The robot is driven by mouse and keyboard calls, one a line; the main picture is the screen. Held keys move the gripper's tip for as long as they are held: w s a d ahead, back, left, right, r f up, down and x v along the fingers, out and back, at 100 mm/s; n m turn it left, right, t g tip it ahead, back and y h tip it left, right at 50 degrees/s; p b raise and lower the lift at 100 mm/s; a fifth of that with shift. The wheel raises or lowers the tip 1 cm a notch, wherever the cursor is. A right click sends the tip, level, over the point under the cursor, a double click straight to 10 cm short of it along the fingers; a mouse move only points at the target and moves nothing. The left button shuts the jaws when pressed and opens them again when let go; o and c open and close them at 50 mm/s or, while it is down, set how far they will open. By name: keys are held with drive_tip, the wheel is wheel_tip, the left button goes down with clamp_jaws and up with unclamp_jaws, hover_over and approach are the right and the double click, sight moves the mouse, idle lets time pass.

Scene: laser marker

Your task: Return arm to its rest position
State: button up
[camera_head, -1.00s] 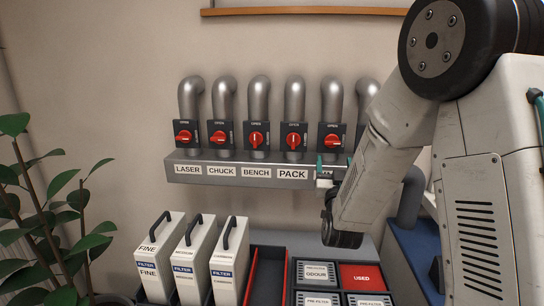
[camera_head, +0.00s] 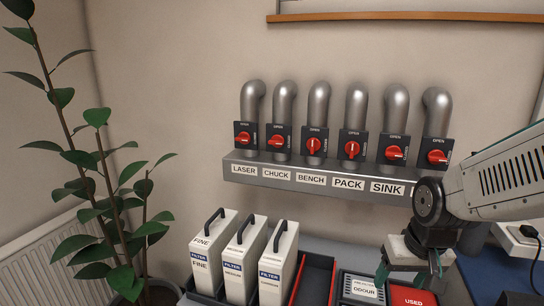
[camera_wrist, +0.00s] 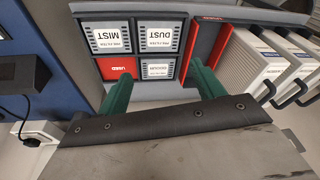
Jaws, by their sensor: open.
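My gripper (camera_head: 411,272) is at the lower right of the head view, below the right end of the valve shelf and above the tray of filter boxes. In the wrist view its two green fingers (camera_wrist: 161,88) stand wide apart with nothing between them. My forearm reaches in from the right edge, and a dark wrist joint hangs at its end. The red USED compartment (camera_head: 412,296) lies just below the gripper, partly hidden by it. It also shows in the wrist view (camera_wrist: 115,68), beyond the fingers.
A grey shelf (camera_head: 232,167) carries several pipes with red valve handles; BENCH and PACK handles stand vertical. Several filter cartridges (camera_head: 245,262) stand at the lower middle, beside an empty red-edged slot (camera_head: 316,280). A plant (camera_head: 93,245) is at left. A blue surface (camera_head: 498,277) lies at right.

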drive_tip(key=s+r, duration=0.5)
drive_tip(key=s, duration=0.3)
drive_tip(key=s+r+g, duration=0.1)
drive_tip(key=s+r, duration=0.4)
drive_tip(key=s, duration=0.3)
drive_tip(key=shift+d+n+h, duration=0.3)
drive_tip(key=shift+d, duration=0.1)
idle(0.7)
